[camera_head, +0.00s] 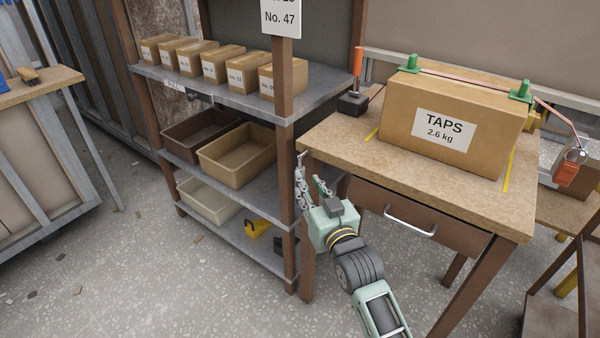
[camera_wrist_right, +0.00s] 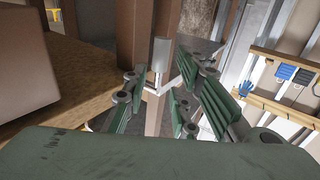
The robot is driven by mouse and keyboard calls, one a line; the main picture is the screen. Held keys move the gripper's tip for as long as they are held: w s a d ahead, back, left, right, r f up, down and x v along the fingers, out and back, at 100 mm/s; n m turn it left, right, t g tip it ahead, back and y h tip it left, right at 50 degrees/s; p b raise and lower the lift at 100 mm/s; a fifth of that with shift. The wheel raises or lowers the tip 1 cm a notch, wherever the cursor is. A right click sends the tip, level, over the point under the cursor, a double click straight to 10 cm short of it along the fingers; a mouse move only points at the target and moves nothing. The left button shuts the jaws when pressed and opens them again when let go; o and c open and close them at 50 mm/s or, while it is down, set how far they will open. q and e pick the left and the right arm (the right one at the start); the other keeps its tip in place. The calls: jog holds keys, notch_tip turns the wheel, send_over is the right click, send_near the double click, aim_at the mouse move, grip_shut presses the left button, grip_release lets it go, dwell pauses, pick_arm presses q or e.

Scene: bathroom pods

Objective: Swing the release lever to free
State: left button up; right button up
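The release lever appears to be the upright orange handle (camera_head: 358,61) on a small black base (camera_head: 353,103) at the left end of the workbench (camera_head: 345,147). A cardboard box (camera_head: 405,103) labelled TAPS, 2.6 kg, stands on the bench to its right. A thin reddish strap (camera_head: 460,76) runs over the box between green corner pieces (camera_head: 521,91). My right gripper (camera_head: 311,172) is low by the bench's front left corner, apart from the lever. My left gripper is out of view.
A shelf rack (camera_head: 300,112) with several small boxes and bins (camera_head: 238,155) stands close left of my right gripper. A drawer (camera_head: 425,222) with a metal handle is under the bench. An orange piece (camera_head: 567,172) hangs at the bench's right.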

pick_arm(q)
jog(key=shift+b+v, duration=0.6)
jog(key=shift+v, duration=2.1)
pick_arm(e)
jog(key=shift+x, duration=3.2)
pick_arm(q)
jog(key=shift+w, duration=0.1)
pick_arm(e)
jog(key=shift+f, duration=0.1)
jog(key=shift+c, duration=0.4)
grip_shut()
